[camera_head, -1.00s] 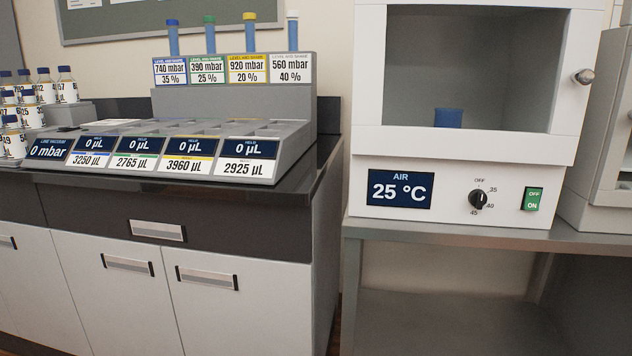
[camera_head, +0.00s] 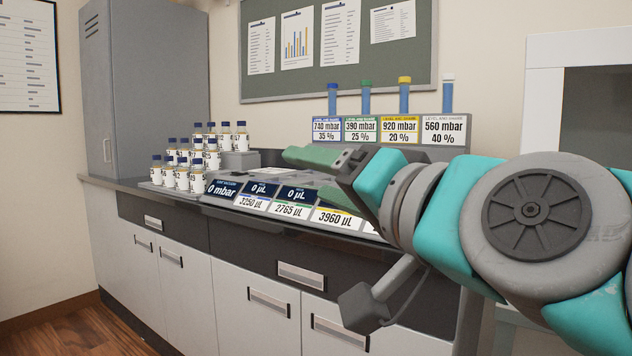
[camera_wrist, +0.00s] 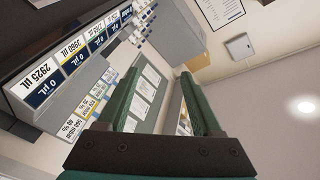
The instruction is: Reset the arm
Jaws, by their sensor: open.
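My gripper (camera_head: 312,160) is in the head view, at the end of my teal and grey arm, in front of the dispensing station on the lab bench. Its green fingers point left and nothing shows between them. In the wrist view my gripper (camera_wrist: 160,85) has its two green fingers apart, with the board and wall seen between them. The fingers look clear of everything. My arm hides part of the station's right side and the bench's right end.
The dispensing station (camera_head: 450,130) has labelled displays and several capped tubes. Several small bottles (camera_head: 185,165) stand at the bench's left. A grey cabinet (camera_head: 150,90) stands behind them. A white oven-like unit (camera_head: 545,90) is at the right. The floor at lower left is clear.

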